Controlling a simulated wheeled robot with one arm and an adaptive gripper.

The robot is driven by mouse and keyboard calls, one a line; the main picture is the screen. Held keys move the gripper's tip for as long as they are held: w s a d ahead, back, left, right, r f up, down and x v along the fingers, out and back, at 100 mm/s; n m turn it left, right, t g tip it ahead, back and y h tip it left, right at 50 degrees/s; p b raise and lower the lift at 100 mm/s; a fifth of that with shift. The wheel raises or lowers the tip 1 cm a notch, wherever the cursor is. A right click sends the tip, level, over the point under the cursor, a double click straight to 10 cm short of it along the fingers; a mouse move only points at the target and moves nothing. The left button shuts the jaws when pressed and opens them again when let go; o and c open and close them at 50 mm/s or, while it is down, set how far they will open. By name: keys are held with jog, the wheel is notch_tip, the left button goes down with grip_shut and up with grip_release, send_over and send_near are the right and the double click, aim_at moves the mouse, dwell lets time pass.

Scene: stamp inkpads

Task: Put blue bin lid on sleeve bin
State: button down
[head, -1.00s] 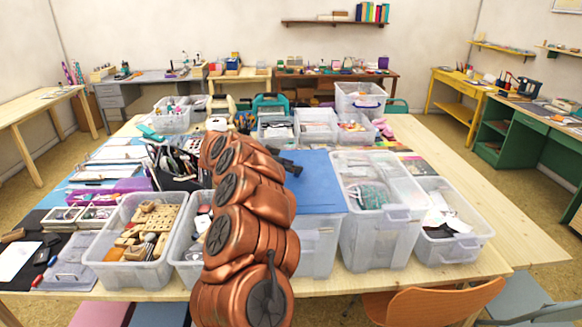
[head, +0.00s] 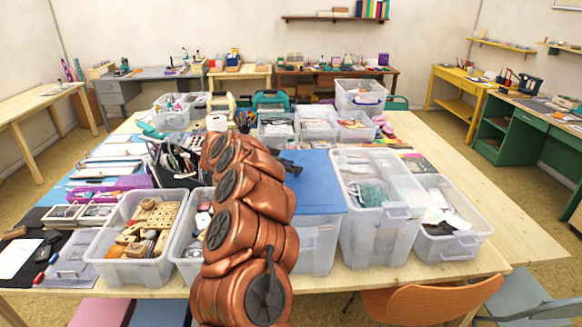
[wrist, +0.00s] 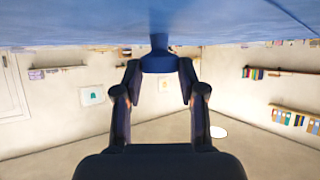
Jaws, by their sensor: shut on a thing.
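The blue lid (head: 318,188) is a flat, wide sheet over a clear plastic bin (head: 318,245) at the front middle of the table. Whether it rests fully on the rim I cannot tell. The bin's contents are hidden by the lid. My gripper (head: 290,168) is at the lid's far left part, mostly hidden behind my copper arm. In the wrist view, my gripper (wrist: 159,68) is shut on the blue knob (wrist: 158,58) of the lid, whose blue surface (wrist: 80,22) fills the top of the picture.
An open clear bin (head: 365,215) with green items stands close to the right of the lid. Another clear bin (head: 450,235) is beyond it. A bin of wooden pieces (head: 135,255) stands left of my arm. A black tool caddy (head: 175,170) is behind it.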

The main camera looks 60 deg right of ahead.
jog(key=c, duration=0.6)
grip_release()
jog(key=shift+r, duration=0.1)
notch_tip(320, 180, up, 8)
jog(key=p, duration=0.5)
dwell(0.4)
dwell(0.4)
